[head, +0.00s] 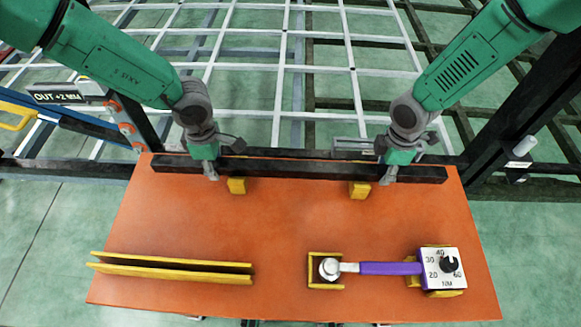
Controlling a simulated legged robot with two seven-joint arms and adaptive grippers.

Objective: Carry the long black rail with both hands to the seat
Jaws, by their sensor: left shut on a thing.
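The long black rail (300,169) lies left to right across the far edge of the orange table top, in front of the chassis. My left gripper (208,168) is shut on the rail near its left end. My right gripper (388,171) is at the rail near its right end, with a fingertip showing on the near side; its far finger is hidden, so I cannot tell whether it grips. Whether the rail touches the table is unclear. Nothing in view is plainly marked as the seat.
Two small yellow blocks (236,186) (358,190) stand just nearer than the rail. A yellow slotted holder (170,273) is at front left. A purple-handled torque wrench (390,268) with a dial box (441,267) lies at front right. The chassis grid (285,80) is beyond.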

